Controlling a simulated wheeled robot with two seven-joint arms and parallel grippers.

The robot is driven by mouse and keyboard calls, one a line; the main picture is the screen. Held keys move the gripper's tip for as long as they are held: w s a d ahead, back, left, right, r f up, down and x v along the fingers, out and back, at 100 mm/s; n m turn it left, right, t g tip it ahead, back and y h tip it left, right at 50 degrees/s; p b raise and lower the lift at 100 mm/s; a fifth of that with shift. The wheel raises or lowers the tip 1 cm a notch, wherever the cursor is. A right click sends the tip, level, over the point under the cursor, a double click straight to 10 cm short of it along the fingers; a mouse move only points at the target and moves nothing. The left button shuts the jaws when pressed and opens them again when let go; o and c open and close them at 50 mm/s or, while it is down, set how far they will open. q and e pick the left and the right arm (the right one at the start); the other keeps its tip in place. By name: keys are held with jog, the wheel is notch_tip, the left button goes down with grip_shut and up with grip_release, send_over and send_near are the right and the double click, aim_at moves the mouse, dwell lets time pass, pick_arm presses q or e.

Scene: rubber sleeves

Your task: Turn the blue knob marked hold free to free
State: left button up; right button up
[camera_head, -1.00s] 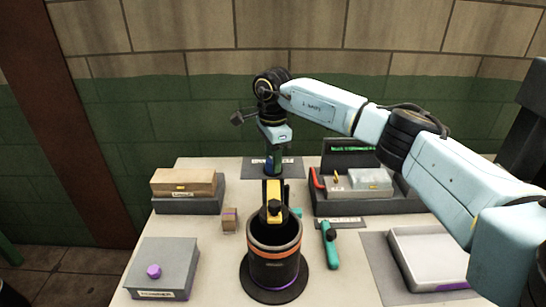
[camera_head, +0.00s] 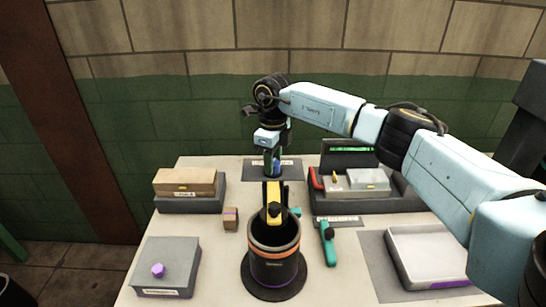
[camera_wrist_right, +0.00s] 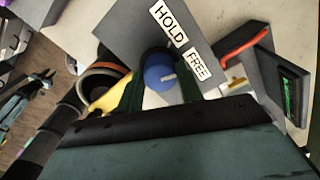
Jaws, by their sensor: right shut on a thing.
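The blue knob (camera_wrist_right: 158,70) sits on a grey plate (camera_wrist_right: 125,25) with the labels HOLD (camera_wrist_right: 168,23) and FREE (camera_wrist_right: 197,66). Its white mark points right, roughly toward FREE. My right gripper (camera_wrist_right: 160,82) has a dark green finger on each side of the knob and is shut on it. In the head view, my right gripper (camera_head: 272,163) points down at the plate (camera_head: 256,170) at the back of the table, and a bit of blue knob (camera_head: 277,168) shows between the fingers. My left gripper is not in view.
A black cylinder with an orange band (camera_head: 273,266) and a yellow part stands in front of the plate. A grey tray (camera_head: 325,205) with a red handle is to the right. A teal tool (camera_head: 328,243) lies nearer. Boxes stand at left.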

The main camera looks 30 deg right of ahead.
jog(key=shift+r+m, duration=0.1)
jog(key=shift+m, duration=0.9)
jog(key=shift+p, duration=0.3)
jog(key=o, duration=1)
notch_tip(320, 180, up, 13)
jog(key=shift+r+b, duration=0.15)
jog(key=shift+b, duration=0.45)
